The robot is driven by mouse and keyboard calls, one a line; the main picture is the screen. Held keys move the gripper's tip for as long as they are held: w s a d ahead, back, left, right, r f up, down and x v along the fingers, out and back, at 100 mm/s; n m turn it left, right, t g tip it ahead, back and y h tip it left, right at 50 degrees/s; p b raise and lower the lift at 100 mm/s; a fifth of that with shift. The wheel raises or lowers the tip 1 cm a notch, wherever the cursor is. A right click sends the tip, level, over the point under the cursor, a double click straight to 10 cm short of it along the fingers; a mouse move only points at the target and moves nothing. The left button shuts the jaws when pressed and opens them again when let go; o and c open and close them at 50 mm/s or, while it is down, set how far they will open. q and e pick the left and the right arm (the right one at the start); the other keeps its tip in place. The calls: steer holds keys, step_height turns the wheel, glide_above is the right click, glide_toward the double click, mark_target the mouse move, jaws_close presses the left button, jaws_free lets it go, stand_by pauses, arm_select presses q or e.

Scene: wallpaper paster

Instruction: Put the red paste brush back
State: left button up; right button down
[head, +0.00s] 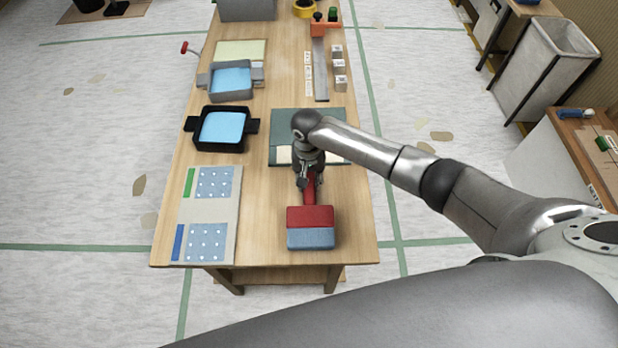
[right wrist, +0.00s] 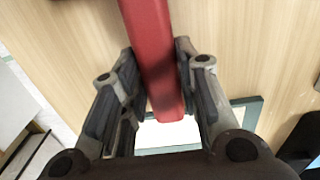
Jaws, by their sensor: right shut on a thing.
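The red paste brush (head: 310,216) has a wide red head with a blue-grey lower edge. It is at the near end of the wooden table (head: 265,255), its handle pointing away toward the back. My right gripper (head: 309,180) is shut on the red handle (right wrist: 155,55), which runs between its two fingers (right wrist: 160,85) in the right wrist view. I cannot tell whether the brush touches the table. My left gripper is not in view.
A pale board (head: 209,215) with two dotted blue pads lies left of the brush. Behind it stand a black tray (head: 220,145) and a grey tray (head: 231,95), both with blue inside. A green mat (head: 285,122) lies behind the gripper. A bin (head: 540,80) stands off to the right.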

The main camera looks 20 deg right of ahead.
steer(key=shift+f, duration=0.45)
steer(key=c, duration=1)
jaws_free()
steer(key=shift+r, duration=0.1)
step_height(320, 180, up, 12)
steer(key=shift+w, duration=0.1)
